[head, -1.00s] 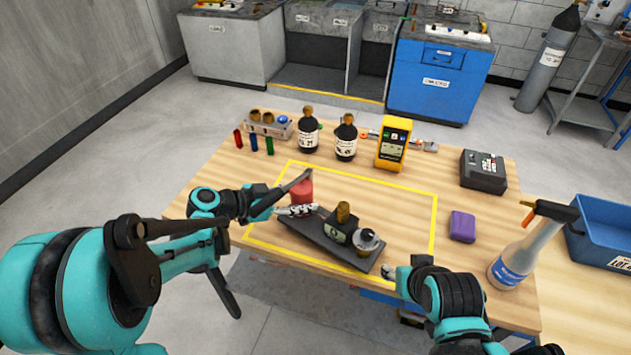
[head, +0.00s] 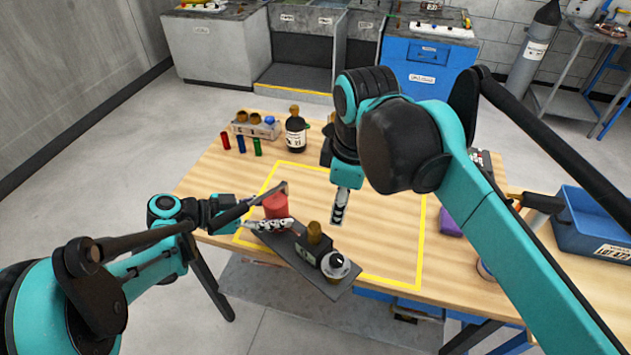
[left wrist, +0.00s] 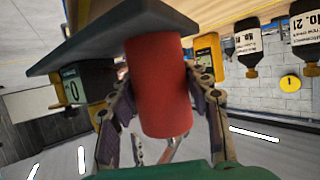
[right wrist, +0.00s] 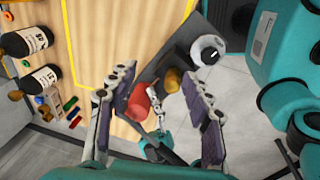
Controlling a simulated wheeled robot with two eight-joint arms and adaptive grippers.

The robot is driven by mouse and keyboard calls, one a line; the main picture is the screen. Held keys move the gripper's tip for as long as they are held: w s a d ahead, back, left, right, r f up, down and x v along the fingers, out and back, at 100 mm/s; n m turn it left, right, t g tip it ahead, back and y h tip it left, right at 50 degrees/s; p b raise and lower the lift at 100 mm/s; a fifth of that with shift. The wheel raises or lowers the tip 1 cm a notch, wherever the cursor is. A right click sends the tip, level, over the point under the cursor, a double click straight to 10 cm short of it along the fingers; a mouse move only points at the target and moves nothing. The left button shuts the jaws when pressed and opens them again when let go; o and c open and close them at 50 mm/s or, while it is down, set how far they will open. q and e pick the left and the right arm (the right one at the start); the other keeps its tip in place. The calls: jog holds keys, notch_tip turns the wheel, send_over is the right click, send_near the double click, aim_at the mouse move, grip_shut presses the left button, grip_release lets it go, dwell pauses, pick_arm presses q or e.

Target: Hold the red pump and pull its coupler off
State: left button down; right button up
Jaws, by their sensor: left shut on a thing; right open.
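The red pump (head: 276,206) is a red cylinder on a dark base plate (head: 279,243). The plate also bears a labelled dark block with a brass-coloured knob (head: 314,232) and a round silver-black piece (head: 336,266). I cannot tell which part is the coupler. My left gripper (head: 270,222) is shut on the red cylinder; the left wrist view shows its fingers on both sides of the cylinder (left wrist: 160,85). My right gripper (head: 340,208) is open and empty, pointing down beyond the plate. In the right wrist view the cylinder (right wrist: 140,101) and knob (right wrist: 172,80) show between its fingers.
The plate's near end reaches past the table's front edge in the head view. Bottles (head: 296,135), a rack (head: 256,125) and small coloured tubes stand at the back left. A purple block (head: 451,222) and blue bin (head: 590,235) are right. My right arm hides much of the table's right.

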aim_at(316, 221)
jog(key=a+r+n+g, duration=0.2)
jog(key=a+r+n, duration=0.2)
jog(key=a+n, duration=0.1)
jog(key=shift+h, duration=0.3)
jog(key=f, duration=1.1)
jog(key=shift+w+d+f, duration=0.15)
jog(key=shift+w+f, duration=0.05)
jog(key=shift+f, duration=0.1)
jog(key=shift+c, duration=0.2)
grip_shut()
jog(key=shift+r, duration=0.15)
jog(key=shift+r, duration=1)
